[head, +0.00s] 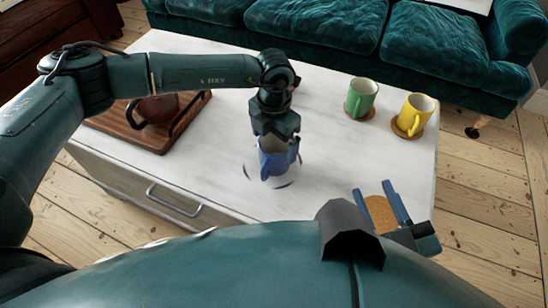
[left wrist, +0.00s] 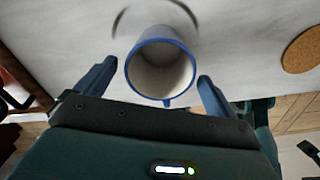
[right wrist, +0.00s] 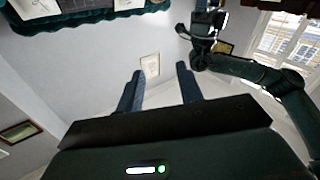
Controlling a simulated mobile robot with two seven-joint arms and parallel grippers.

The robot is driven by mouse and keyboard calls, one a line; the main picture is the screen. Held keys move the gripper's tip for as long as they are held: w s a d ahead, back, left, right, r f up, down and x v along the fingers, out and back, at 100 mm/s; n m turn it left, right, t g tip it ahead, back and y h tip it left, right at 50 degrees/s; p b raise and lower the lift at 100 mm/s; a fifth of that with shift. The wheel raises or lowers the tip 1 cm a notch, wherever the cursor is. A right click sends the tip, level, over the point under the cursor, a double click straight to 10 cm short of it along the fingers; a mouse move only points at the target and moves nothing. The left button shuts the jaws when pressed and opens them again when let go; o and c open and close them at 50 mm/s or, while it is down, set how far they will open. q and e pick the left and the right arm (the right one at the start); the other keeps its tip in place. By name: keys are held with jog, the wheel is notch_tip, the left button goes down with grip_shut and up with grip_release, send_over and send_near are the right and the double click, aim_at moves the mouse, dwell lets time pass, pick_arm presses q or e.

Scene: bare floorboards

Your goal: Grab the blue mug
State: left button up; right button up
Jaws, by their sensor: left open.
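The blue mug (head: 272,168) stands upright on the white-topped table, with its pale inside visible from above. It also shows in the left wrist view (left wrist: 160,68), with its handle towards my gripper's palm. My left gripper (head: 279,152) is over the mug, pointing down. In the left wrist view its open fingers (left wrist: 157,72) are on either side of the mug, with small gaps visible. My right gripper (head: 383,203) is open and empty near the table's front right. Its spread fingers (right wrist: 160,83) point away from the table, towards the wall.
A green mug (head: 361,97) and a yellow mug (head: 415,112) stand on coasters at the back right. A bare cork coaster (head: 380,213) lies behind my right fingers. A wooden tray (head: 150,138) with a brown pot (head: 158,108) is at left. A teal sofa (head: 320,25) is behind.

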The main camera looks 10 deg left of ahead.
aim_at(273, 151)
pick_arm(q)
notch_tip(273, 151, down, 4)
jog(key=shift+f+b, duration=0.15)
jog(key=shift+b, duration=0.4)
jog(key=shift+s, duration=0.1)
jog(key=shift+c, duration=0.4)
jog(key=c, duration=1.2)
